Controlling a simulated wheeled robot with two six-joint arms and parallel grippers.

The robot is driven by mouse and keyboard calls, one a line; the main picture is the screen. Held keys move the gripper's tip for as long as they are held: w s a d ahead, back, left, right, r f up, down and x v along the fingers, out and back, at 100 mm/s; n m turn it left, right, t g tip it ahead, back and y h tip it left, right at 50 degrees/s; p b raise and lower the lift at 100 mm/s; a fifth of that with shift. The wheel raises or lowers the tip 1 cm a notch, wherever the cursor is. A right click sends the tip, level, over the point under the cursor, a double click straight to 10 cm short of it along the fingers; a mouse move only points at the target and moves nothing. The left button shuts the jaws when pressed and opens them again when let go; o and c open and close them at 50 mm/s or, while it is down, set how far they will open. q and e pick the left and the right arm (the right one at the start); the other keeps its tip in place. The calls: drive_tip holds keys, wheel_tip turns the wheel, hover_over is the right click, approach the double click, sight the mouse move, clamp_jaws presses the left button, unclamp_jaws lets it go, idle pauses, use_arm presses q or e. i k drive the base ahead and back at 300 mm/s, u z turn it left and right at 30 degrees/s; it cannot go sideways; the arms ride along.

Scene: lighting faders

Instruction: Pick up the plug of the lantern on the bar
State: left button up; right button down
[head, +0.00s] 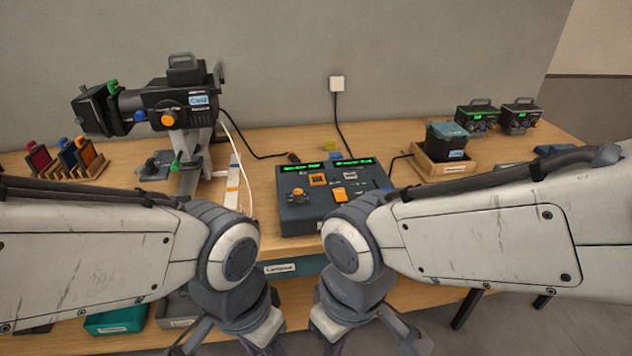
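The lantern (180,105) is a black lamp labelled "Cold", held on a grey bar stand at the left of the wooden table. A black cable runs from behind it down to the table and ends in a small dark plug (293,157) beside the control desk (308,205). A thin white cable also hangs near the stand. My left gripper (232,345) and my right gripper (366,342) hang low at the bottom edge, in front of the table and well away from the plug. Their fingertips are cut off by the frame.
A wooden box with a dark container (446,140) stands right of the desk. Two black power units (500,117) stand at the back right. Coloured filter frames (68,158) stand at far left. A wall socket (337,84) has a cable down to the desk. Bins sit below.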

sight(291, 156)
drive_tip(key=z, duration=1.2)
drive_tip(key=i, duration=0.9)
drive_tip(key=u, duration=1.55)
